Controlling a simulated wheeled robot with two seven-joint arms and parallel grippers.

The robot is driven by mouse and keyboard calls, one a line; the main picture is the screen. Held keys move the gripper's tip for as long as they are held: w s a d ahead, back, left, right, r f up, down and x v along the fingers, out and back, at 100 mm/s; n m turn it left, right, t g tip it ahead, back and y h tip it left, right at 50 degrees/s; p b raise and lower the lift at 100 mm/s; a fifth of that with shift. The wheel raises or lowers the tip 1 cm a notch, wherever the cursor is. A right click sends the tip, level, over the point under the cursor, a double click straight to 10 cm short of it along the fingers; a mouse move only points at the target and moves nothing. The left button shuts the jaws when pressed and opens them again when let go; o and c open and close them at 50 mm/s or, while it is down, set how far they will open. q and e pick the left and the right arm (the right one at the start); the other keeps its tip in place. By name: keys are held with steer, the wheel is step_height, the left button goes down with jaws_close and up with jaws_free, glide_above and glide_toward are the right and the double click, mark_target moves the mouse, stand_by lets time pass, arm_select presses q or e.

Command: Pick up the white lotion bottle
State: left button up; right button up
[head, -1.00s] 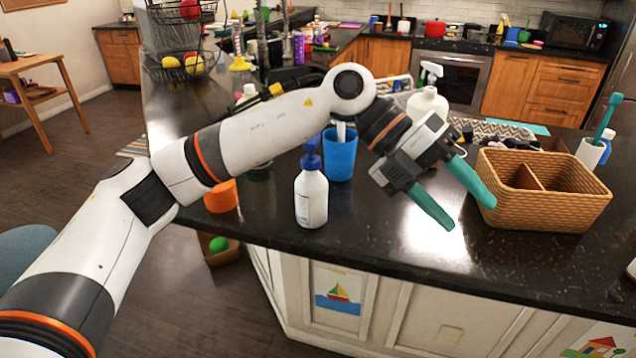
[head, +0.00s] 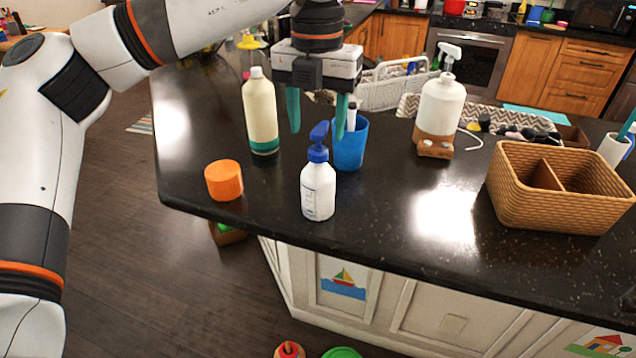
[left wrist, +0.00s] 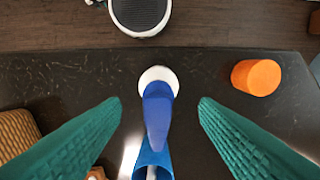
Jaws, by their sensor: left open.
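The white lotion bottle (head: 318,190) with a blue pump stands upright near the front edge of the dark counter. My left gripper (head: 318,128) is open and empty, fingers pointing down, around or above the blue pump in the head view. In the left wrist view the bottle's white top (left wrist: 158,76) and blue pump lie between the two spread teal fingers (left wrist: 158,103), seen from above. I cannot tell the exact height gap. My right gripper is not in view.
A blue cup (head: 350,146) stands close behind the bottle. An orange cylinder (head: 224,180) and a tall cream bottle (head: 261,112) are to the left. A white spray bottle (head: 440,105) and a wicker basket (head: 560,190) are to the right. Counter between bottle and basket is clear.

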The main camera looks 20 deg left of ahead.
mark_target(318, 132)
arm_select(q)
steer(key=shift+f, duration=0.4)
step_height(318, 132, down, 4)
steer(key=shift+r+p, duration=0.2)
steer(key=shift+p, duration=0.75)
steer(key=shift+f, duration=0.4)
steer(key=shift+d, duration=0.1)
steer(key=shift+c, duration=0.3)
steer(key=shift+r, duration=0.1)
jaws_close()
